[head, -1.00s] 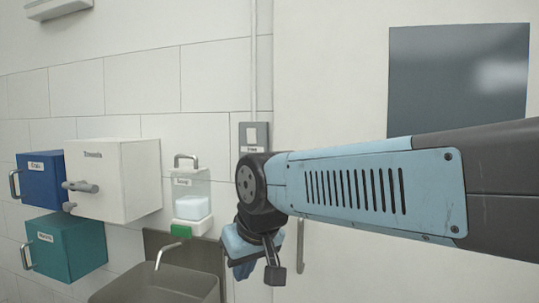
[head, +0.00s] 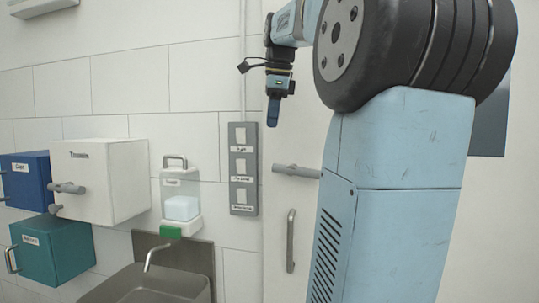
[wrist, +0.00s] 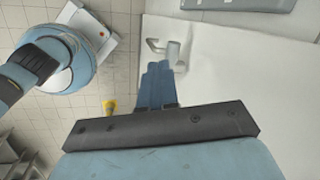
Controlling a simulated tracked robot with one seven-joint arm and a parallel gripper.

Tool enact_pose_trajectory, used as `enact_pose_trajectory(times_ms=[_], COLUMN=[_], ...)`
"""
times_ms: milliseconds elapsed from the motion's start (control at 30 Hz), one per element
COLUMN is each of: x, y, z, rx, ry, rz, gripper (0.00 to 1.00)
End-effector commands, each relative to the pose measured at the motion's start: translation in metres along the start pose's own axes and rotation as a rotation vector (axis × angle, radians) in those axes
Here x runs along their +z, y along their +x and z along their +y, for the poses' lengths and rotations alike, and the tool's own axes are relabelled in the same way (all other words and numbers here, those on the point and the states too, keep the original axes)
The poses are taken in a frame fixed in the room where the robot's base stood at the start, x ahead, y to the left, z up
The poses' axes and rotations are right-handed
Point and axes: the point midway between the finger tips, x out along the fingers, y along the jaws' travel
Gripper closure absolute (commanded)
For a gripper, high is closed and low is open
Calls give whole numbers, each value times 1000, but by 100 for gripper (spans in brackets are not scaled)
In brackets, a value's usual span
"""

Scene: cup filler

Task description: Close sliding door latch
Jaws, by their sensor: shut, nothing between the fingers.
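The sliding door (head: 281,213) is the pale panel right of the tiled wall. On it a grey bar-shaped latch (head: 297,170) lies roughly horizontal, its right end hidden behind my arm. A vertical metal door handle (head: 291,240) sits below it. My gripper (head: 272,122) points down in the head view, above and left of the latch and apart from it. Its blue fingers are together and empty. In the wrist view the closed fingers (wrist: 157,72) show just below a pale bracket-shaped fitting (wrist: 165,48); I cannot tell whether this is the latch or the handle.
A grey switch panel (head: 243,168) is on the wall left of the door. A soap dispenser (head: 182,200), a sink (head: 146,284), and white (head: 102,187), blue (head: 26,182) and teal (head: 55,248) boxes are further left. My arm covers much of the door's right side.

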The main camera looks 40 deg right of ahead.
Motion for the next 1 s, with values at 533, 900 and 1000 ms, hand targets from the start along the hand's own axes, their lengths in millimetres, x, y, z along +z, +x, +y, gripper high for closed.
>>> enact_pose_trajectory(times_ms=[533, 900, 1000], x=[-17, -19, -20], y=[-2, 63, 79], z=[-30, -28, -28], rx=[18, 19, 18], ry=[334, 331, 331], rz=[50, 49, 49], gripper=[100, 100, 100])
